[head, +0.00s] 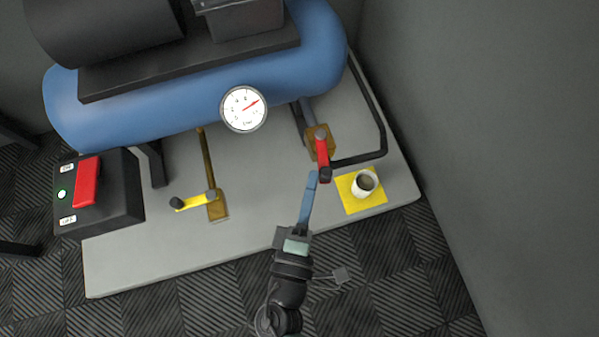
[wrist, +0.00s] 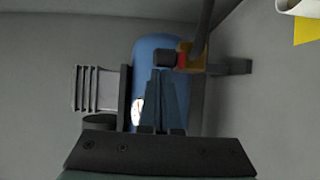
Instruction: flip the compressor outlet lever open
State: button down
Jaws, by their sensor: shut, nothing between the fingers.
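The compressor is a blue tank (head: 180,105) on a grey base. A red lever (head: 321,158) with a black knob sits on a brass valve (head: 320,133) at the tank's right end, where a black hose leads off; it points toward the front. My gripper (head: 313,175) is shut and empty, its blue-grey fingertips just left of the knob in the head view. In the wrist view, the fingertips (wrist: 163,75) lie just below the black knob (wrist: 166,58), with a bit of red lever (wrist: 181,60) beside it. I cannot tell whether they touch.
A white cup (head: 364,184) with dark liquid stands on a yellow mat (head: 350,203) close right of the red lever. A yellow lever (head: 193,202) is on another brass valve at left. A switch box (head: 120,200) stands far left. A gauge (head: 243,109) faces front.

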jog(key=shift+s+d, duration=0.1)
jog(key=shift+d, duration=0.8)
jog(key=shift+d+f+b, duration=0.1)
jog(key=shift+d+b, duration=0.2)
jog(key=shift+d, duration=1.45)
jog(key=s+a+y+p, duration=0.1)
jog(key=s+a+p, duration=0.4)
jog(key=s, duration=0.7)
jog(key=shift+s, duration=0.35)
jog(key=shift+a, duration=0.1)
